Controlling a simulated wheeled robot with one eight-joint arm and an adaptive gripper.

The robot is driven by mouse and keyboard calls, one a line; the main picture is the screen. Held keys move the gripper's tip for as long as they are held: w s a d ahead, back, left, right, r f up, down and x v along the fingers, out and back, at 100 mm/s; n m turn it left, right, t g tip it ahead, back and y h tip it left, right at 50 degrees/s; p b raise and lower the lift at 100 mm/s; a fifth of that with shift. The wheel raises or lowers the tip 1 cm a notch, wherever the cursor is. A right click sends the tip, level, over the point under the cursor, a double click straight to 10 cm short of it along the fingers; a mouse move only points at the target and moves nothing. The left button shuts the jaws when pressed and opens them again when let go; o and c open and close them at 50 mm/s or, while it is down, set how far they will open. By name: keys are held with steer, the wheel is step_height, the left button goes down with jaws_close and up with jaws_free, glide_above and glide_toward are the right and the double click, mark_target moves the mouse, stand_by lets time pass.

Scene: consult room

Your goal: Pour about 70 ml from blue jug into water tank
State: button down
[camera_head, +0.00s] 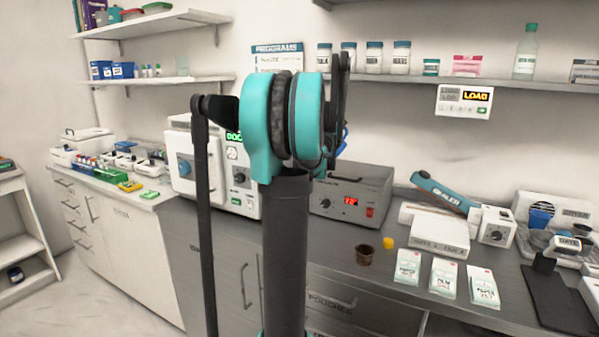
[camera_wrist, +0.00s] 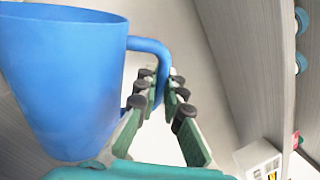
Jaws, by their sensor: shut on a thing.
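The blue jug (camera_wrist: 65,75) fills the left of the wrist view, with its wide rim at the top and its handle to the right. My gripper (camera_wrist: 161,88) is shut on the handle, its green-padded fingers on either side of it. The inside of the jug and any water in it are hidden. I cannot tell the jug's true tilt. In the head view my arm hides nearly all of it; only a sliver of blue (camera_head: 344,137) shows beside the arm.
A brown cup (camera_head: 365,255), a yellow piece (camera_head: 388,243) and several pouches (camera_head: 445,278) lie in front. A shelf with jars (camera_head: 400,58) runs above, with a LOAD display (camera_head: 464,101) below it.

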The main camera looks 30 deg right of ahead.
steer(key=shift+w+a+r+n+t+b, duration=0.3)
steer(key=shift+w+n+t+b, duration=0.2)
steer(key=shift+n+b, duration=0.55)
steer(key=shift+b, duration=1.4)
steer(key=shift+w+a+f+n, duration=0.1)
steer(key=shift+w+a+n, duration=0.05)
steer(key=shift+n, duration=0.4)
stand_by(0.3)
